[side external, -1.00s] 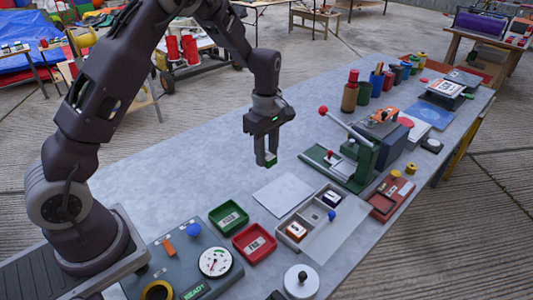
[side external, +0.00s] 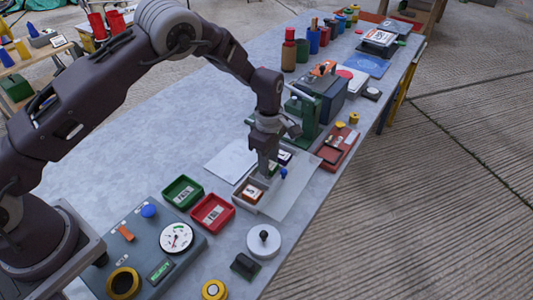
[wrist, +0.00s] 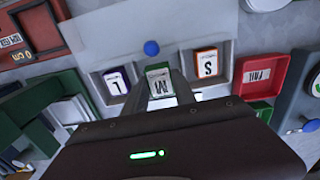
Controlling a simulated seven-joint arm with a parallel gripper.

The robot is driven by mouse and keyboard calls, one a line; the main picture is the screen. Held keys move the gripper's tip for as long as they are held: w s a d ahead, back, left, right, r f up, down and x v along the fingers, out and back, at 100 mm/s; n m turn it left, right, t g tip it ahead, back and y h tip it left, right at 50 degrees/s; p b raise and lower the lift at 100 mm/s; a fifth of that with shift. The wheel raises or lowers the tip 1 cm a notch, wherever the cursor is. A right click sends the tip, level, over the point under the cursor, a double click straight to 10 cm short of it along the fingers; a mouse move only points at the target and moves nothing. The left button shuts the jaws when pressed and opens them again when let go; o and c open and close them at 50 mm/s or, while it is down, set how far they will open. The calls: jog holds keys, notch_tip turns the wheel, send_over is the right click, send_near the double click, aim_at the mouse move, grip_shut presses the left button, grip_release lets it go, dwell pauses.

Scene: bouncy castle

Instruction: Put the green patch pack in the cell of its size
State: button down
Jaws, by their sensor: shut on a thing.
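My gripper (wrist: 163,88) is shut on the green patch pack (wrist: 158,82), which has a white label with an M. In the wrist view the pack is between two cells of the grey sorting tray (wrist: 220,50), in line with its middle cell. I cannot tell whether it touches the cell floor. A purple pack marked L (wrist: 117,84) lies in the cell to its left, and an orange pack marked S (wrist: 207,64) in the cell to its right. In the side view my gripper (side external: 266,172) is low over the tray and hides the green pack.
A blue ball knob (wrist: 151,48) stands at the tray. A red FAIL tray (side external: 212,213) and a green PASS tray (side external: 182,192) are nearby. A green press (side external: 300,112) stands behind the gripper. A white sheet (side external: 231,160) lies left of the tray.

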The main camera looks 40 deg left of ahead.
jog(key=shift+f, duration=0.3)
jog(key=c, duration=0.7)
grip_release()
jog(key=shift+r, duration=0.15)
jog(key=shift+r, duration=0.25)
jog(key=shift+r, duration=0.1)
dwell(0.6)
jog(key=shift+r, duration=0.3)
